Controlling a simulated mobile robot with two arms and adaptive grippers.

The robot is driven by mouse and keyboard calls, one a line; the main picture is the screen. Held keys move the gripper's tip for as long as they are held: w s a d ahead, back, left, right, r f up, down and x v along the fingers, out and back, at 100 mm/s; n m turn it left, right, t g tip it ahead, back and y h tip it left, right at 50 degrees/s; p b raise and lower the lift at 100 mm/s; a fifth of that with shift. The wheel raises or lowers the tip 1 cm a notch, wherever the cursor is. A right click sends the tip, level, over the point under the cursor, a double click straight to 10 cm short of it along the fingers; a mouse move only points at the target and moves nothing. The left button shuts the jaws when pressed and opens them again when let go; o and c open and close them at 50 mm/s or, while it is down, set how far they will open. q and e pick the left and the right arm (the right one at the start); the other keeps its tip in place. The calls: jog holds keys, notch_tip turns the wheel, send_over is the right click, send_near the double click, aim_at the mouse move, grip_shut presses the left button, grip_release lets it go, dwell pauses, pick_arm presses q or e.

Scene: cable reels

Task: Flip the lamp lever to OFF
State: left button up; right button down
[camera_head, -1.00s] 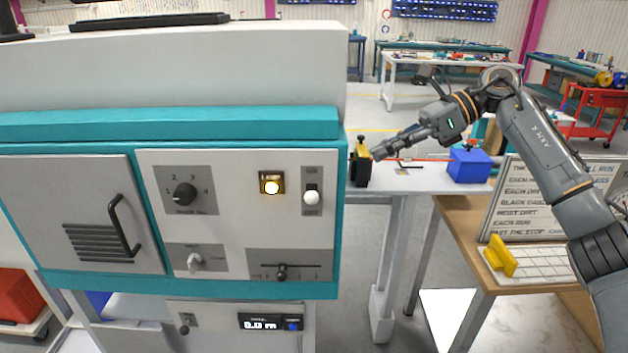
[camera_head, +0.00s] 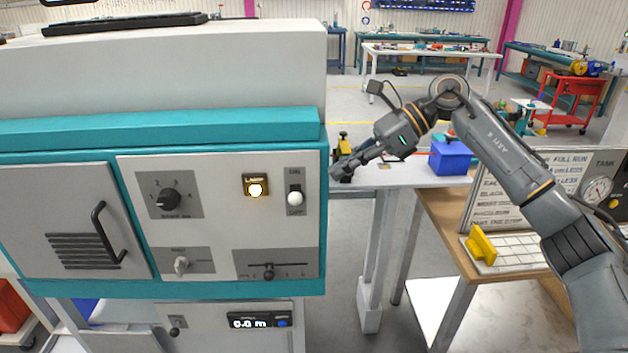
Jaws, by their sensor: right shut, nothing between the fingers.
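The lamp lever (camera_head: 295,197) is a white ball knob on a dark slot, with a label above and OFF below, at the upper right of the machine's control panel. The knob sits at the lower part of its slot. The lamp (camera_head: 256,189) in a yellow housing left of it glows bright. My right gripper (camera_head: 340,174) is shut and empty, just right of the machine's edge, apart from the lever. My left gripper is not in view.
The panel (camera_head: 222,160) also carries a rotary knob (camera_head: 169,199), a small toggle (camera_head: 182,264) and a slider (camera_head: 269,271). A cabinet door with a handle (camera_head: 102,232) is at left. A blue box (camera_head: 451,157) stands on the bench behind my right arm.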

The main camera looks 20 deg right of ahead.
aim_at(300, 195)
jog(key=p+x, duration=0.2)
jog(key=x, duration=0.3)
jog(key=shift+a+f, duration=0.1)
jog(key=shift+a, duration=0.3)
jog(key=shift+w+a+f, duration=0.15)
jog(key=shift+a+f, duration=0.2)
jog(key=shift+f, duration=0.05)
